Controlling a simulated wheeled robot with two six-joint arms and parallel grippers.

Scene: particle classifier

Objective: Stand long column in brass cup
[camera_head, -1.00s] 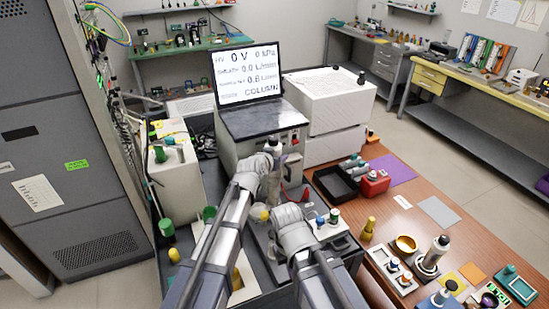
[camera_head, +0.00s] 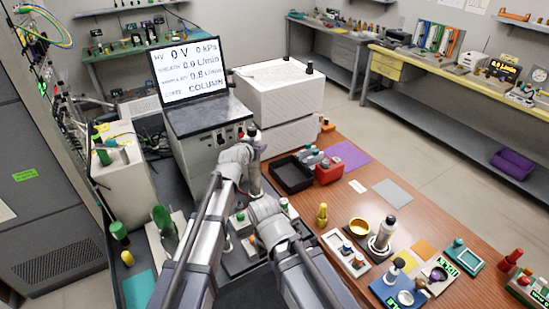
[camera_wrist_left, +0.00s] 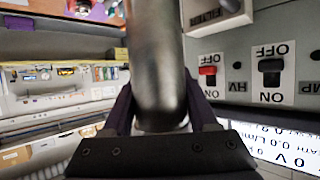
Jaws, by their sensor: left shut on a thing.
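My left gripper (camera_head: 247,160) is shut on a long silver-grey column with a dark top (camera_head: 253,175), held roughly upright in front of the white-topped cabinet. In the left wrist view the metal column (camera_wrist_left: 156,65) runs up between the fingers. The brass cup (camera_head: 359,227) stands on the wooden table to the right, apart from the held column; its mouth faces up and looks empty. My right wrist (camera_head: 264,210) is below and right of the left gripper; its fingers are hidden.
A black tray (camera_head: 291,175) and a red container (camera_head: 328,173) lie behind. A yellow-brass piece (camera_head: 321,213) stands left of the cup. Bare wood shows around the grey mat (camera_head: 393,194).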

